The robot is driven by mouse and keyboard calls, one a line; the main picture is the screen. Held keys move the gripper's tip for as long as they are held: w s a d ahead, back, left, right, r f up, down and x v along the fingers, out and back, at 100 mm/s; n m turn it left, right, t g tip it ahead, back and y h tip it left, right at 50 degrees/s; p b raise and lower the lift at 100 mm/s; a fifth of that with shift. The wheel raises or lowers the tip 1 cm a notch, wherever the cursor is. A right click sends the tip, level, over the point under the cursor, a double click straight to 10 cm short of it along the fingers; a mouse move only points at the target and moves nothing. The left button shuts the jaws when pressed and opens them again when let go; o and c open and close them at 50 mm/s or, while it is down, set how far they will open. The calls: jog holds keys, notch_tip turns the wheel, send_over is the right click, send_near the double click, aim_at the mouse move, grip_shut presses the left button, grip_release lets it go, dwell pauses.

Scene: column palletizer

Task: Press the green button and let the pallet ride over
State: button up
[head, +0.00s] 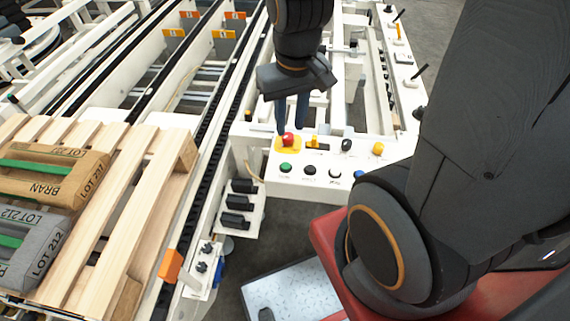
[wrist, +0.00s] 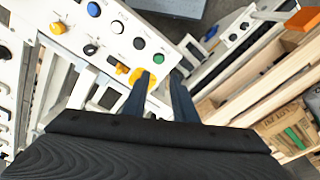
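The green button (head: 285,167) sits at the left end of the front row on a white control panel (head: 270,178). It also shows in the wrist view (wrist: 158,58), uncovered. My gripper (head: 291,128) points down at the panel, behind the green button and near the red mushroom button (head: 288,139) on its yellow plate. In the wrist view its two fingers are apart with nothing held between them, and the left finger hides part of the yellow plate (wrist: 149,79). The wooden pallet (head: 121,175) lies at the left of the head view, carrying brown and grey bags.
Black (head: 309,170), white (head: 334,173) and blue (head: 359,174) buttons continue the row. A yellow selector (head: 313,142), a black knob (head: 346,145) and a yellow button (head: 377,148) stand behind. Black chain rails of the conveyor (head: 205,140) run beside the pallet. Grey floor lies in front.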

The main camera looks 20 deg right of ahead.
grip_shut()
dwell(1.4)
